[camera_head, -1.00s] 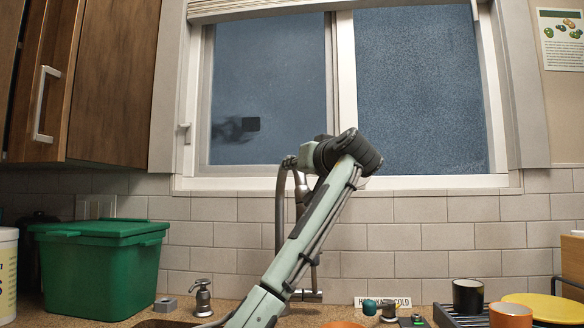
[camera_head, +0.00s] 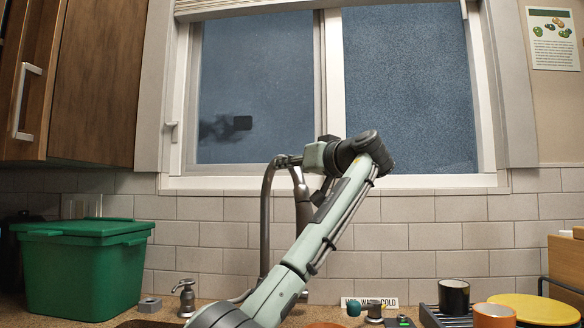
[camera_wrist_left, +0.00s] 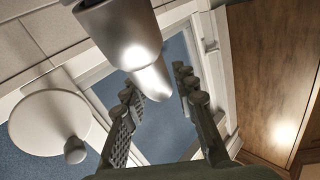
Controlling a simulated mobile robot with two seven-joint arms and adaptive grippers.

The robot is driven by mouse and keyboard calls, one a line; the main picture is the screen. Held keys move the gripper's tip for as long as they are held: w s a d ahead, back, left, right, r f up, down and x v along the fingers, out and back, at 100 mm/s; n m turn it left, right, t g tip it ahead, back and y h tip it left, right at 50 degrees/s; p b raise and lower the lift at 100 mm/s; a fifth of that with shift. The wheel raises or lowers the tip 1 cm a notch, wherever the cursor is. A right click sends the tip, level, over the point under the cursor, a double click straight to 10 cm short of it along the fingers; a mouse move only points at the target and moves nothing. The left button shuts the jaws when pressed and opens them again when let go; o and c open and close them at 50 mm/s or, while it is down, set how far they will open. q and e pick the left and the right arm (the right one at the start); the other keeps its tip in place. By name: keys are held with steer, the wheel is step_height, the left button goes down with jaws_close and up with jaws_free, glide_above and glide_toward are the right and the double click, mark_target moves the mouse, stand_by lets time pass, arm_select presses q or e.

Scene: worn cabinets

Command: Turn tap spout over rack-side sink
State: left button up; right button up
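The grey metal tap (camera_head: 265,215) stands at the back of the counter before the tiled wall. Its neck arches at the top and its spray head (camera_head: 303,205) hangs to the right of the riser, partly behind my arm. My left gripper (camera_head: 287,161) is at the top of the arch, small and partly hidden by its own wrist. In the left wrist view, the silver spout end (camera_wrist_left: 145,75) reaches between my two spread fingers. A gap shows beside the right-hand finger; I cannot tell whether the other finger touches it. My right gripper is in neither view.
A green lidded bin (camera_head: 82,270) and a soap pump (camera_head: 186,297) stand left. A dark dish rack (camera_head: 430,318), black cup (camera_head: 453,297), orange cup (camera_head: 494,314) and yellow plate (camera_head: 535,308) are right. A tap-label sign (camera_head: 370,302) stands against the wall.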

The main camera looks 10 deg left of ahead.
arm_select(q)
steer(key=shift+o, duration=1.1)
steer(key=shift+d, duration=0.15)
steer(key=v, duration=1.1)
steer(key=shift+s+d, duration=0.25)
steer(key=shift+s, duration=0.1)
